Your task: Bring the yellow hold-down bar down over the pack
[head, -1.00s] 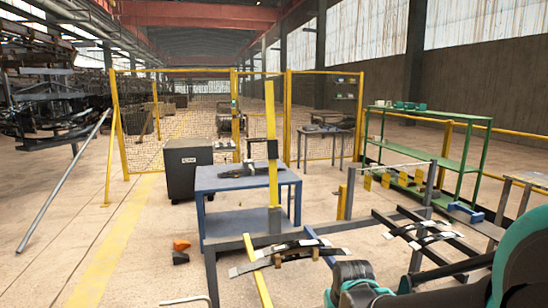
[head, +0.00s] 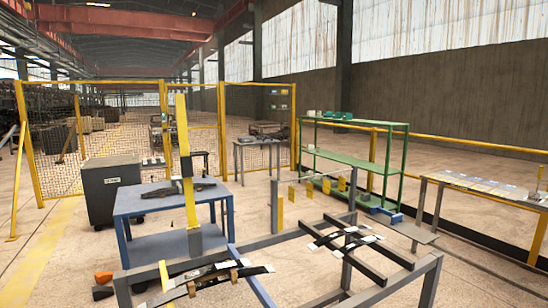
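The yellow hold-down bar (head: 183,125) stands upright in the left half of the head view. A dark piece (head: 186,166) sits partway up it, and its foot meets a grey post (head: 196,239). A pack of dark leaf springs (head: 215,276) lies across the grey rack at the lower left, below and in front of the bar. The bar is clear of this pack. A second dark spring pack (head: 341,234) lies on the rack farther right. My gripper is not in view.
A blue table (head: 140,203) stands behind the bar, with a dark part on it. A black cabinet (head: 112,190), a yellow mesh fence (head: 60,150) and green shelves (head: 352,160) stand farther back. A table with papers (head: 487,184) is at the right.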

